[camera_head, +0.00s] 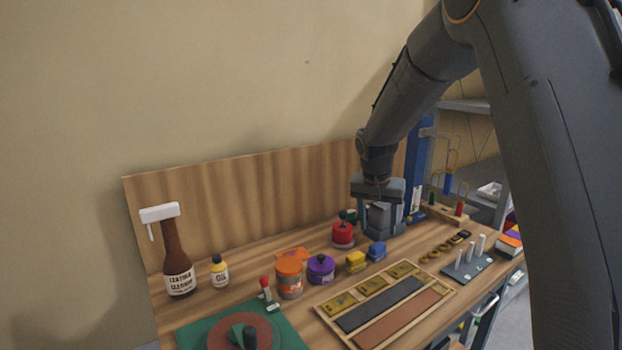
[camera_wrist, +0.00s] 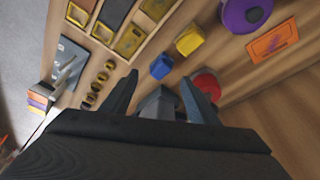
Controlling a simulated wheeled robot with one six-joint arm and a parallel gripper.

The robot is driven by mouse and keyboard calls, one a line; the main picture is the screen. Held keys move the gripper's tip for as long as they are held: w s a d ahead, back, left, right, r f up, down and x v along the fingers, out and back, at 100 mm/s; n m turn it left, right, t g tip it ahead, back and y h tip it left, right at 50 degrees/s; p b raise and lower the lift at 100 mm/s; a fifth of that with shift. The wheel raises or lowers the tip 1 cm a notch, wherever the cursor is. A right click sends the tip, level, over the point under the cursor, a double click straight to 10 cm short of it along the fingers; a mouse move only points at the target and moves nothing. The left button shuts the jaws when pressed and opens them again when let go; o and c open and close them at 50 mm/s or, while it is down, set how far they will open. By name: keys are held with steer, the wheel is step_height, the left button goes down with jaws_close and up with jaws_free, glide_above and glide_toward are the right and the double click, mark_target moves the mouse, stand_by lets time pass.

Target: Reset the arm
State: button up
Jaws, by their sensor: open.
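My gripper (camera_head: 382,222) hangs from my arm over the back right part of the wooden workbench (camera_head: 225,308), pointing down. In the wrist view my gripper (camera_wrist: 160,92) has its two fingers apart. A grey block-like thing (camera_wrist: 157,104) shows between or beyond the fingers; I cannot tell whether they touch it. A red container (camera_head: 343,235) stands just left of the gripper. It also shows beside the right finger in the wrist view (camera_wrist: 207,84).
A blue block (camera_head: 376,250), a yellow block (camera_head: 356,261), a purple jar (camera_head: 321,269) and an orange jar (camera_head: 289,278) stand near the gripper. A wooden tray (camera_head: 449,291) lies in front. A brown bottle (camera_head: 177,255) stands far left. A wooden back panel (camera_head: 235,210) runs behind.

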steer(key=s+f+n, duration=0.2)
steer(key=s, duration=1.4)
steer(key=s+d+f+n+g+y, duration=0.1)
steer(key=s+f+n, duration=0.1)
steer(key=s, duration=1.4)
steer(key=shift+d+f+n+g+y, duration=0.15)
steer(key=shift+f+n+g+y, duration=0.2)
steer(key=shift+f, duration=0.5)
